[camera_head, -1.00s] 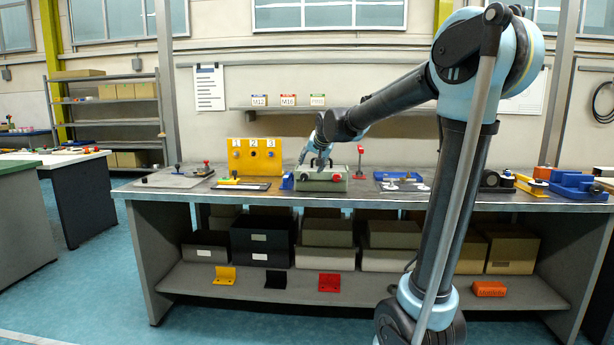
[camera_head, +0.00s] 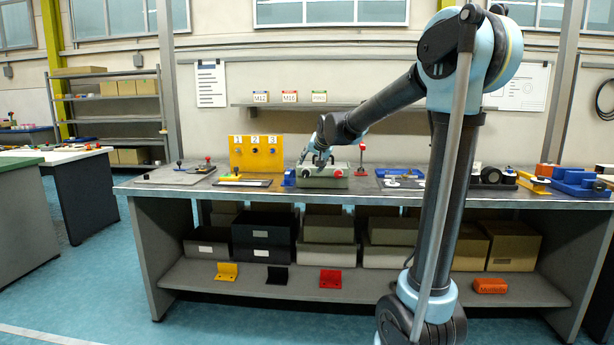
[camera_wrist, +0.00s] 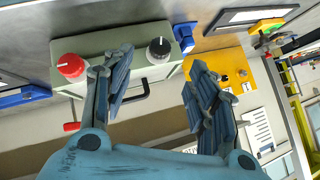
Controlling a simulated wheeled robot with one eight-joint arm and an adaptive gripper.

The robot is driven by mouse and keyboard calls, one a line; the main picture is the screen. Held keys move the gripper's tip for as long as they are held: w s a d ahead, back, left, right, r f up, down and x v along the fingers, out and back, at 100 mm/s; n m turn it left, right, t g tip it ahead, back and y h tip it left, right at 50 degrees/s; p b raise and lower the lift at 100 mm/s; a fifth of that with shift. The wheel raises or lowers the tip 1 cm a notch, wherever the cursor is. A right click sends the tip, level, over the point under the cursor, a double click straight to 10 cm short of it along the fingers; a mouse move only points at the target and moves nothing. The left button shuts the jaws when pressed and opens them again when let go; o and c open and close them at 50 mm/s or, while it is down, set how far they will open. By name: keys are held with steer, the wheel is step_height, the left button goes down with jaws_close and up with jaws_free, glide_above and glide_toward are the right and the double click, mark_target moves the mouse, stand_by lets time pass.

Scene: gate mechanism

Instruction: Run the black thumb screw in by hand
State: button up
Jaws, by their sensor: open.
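A black round knob with a pale mark, seemingly the black thumb screw (camera_wrist: 159,49), sits on the pale green box (camera_wrist: 108,42) in the wrist view. A red knob (camera_wrist: 70,66) is on the same box to its left. My gripper (camera_wrist: 162,60) is open, one finger on each side of the black knob's line of sight. I cannot tell whether the fingertips touch it. In the head view my gripper (camera_head: 308,158) is at the upper left of the green box (camera_head: 323,181). The black knob is not clear there.
A yellow panel (camera_head: 256,154) numbered 1 to 3 stands behind left. A blue block (camera_head: 289,178) is close beside the box. A red upright post (camera_head: 361,158) stands to its right. A black handle (camera_wrist: 132,88) shows near the box. Trays and parts crowd the bench's right.

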mark_target(306, 173)
steer(key=x, duration=1)
steer(key=shift+c, duration=0.6)
steer(key=shift+s, duration=0.1)
steer(key=c, duration=0.9)
steer(key=o, duration=1)
steer(key=shift+r, duration=0.1)
